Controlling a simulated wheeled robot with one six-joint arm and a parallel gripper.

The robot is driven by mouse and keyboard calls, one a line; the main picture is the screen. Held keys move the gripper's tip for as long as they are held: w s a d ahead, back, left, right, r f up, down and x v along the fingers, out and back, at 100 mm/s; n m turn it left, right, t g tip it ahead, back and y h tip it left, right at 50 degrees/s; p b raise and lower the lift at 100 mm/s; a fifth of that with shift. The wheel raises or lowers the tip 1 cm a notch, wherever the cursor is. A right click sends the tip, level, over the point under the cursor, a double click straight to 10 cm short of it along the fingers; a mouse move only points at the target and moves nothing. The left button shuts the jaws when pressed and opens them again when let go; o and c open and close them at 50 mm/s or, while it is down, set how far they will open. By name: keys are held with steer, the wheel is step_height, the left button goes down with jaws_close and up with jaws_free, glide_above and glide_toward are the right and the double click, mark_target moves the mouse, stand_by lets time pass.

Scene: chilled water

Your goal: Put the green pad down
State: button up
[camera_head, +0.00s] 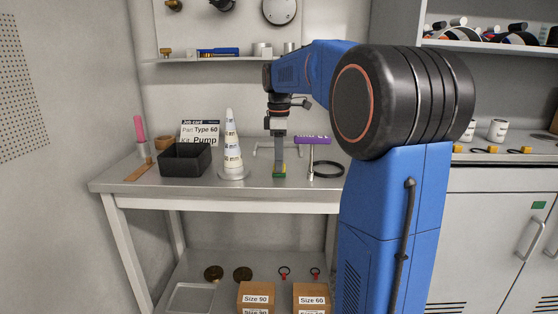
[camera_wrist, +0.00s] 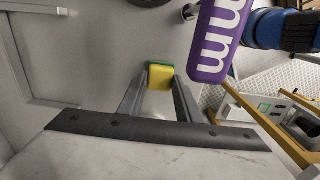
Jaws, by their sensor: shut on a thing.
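The green pad (camera_head: 279,175) is a small block with a green face and a yellow part. My gripper (camera_head: 279,166) points straight down over the steel table (camera_head: 262,197) and is shut on the pad. The pad is at or just above the tabletop; I cannot tell whether it touches. In the wrist view the pad (camera_wrist: 160,77) sits between my two fingertips (camera_wrist: 160,86), its yellow side facing the camera and a green edge at the top. The fingers hide part of it.
A white cone (camera_head: 232,157) and a black bin (camera_head: 174,160) stand left of my gripper. A purple-headed tool (camera_head: 313,140) and a black ring (camera_head: 328,169) are close on its right. The front strip of the table is clear.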

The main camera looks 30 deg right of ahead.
steer(key=shift+f, duration=0.15)
steer(key=o, duration=0.9)
steer(key=shift+o, duration=0.2)
step_height(320, 180, up, 17)
steer(key=shift+a+r, duration=0.2)
steer(key=shift+a, duration=0.05)
steer(key=s+a+f+m+t, duration=0.1)
steer(key=s+a+f+m, duration=0.2)
steer(key=s+a+f, duration=0.4)
steer(key=s+a+f+m+t, duration=0.1)
steer(key=s+a+f+m, duration=0.3)
steer(key=s, duration=0.5)
steer(key=s+a+f+m+t, duration=0.1)
steer(key=s+a+f+m, duration=0.1)
steer(key=s+f, duration=0.5)
steer(key=s+a+f+m+t, duration=0.1)
steer(key=s+a+f+m, duration=0.1)
steer(key=s+f, duration=0.5)
step_height(320, 180, down, 7)
steer(key=shift+s+a+r+t, duration=0.2)
steer(key=shift+s+a+t, duration=0.05)
steer(key=shift+t, duration=0.15)
